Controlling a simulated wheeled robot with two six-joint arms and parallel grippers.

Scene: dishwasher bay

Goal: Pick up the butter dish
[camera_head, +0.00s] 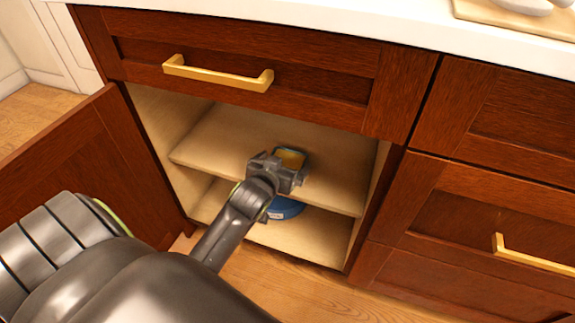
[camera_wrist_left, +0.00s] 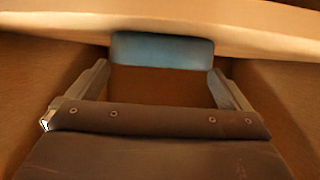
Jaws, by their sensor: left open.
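A small dish with an orange-yellow top and a blue-grey edge (camera_head: 291,158), which looks like the butter dish, sits on the middle shelf of the open cabinet. My left gripper (camera_head: 284,167) is at the near side of this dish and hides part of it. In the left wrist view a blue block-like thing (camera_wrist_left: 162,50), seemingly the same dish, shows just ahead of and between the open fingertips (camera_wrist_left: 160,72). The fingers are apart and nothing is clamped. I cannot tell whether they touch it. My right gripper is not in view.
A blue round thing (camera_head: 287,209) stands on the lower shelf, partly behind my arm. The middle shelf (camera_head: 215,145) is otherwise bare. The open door (camera_head: 85,165) is at left, and a closed drawer with a gold handle (camera_head: 218,75) is above the opening.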

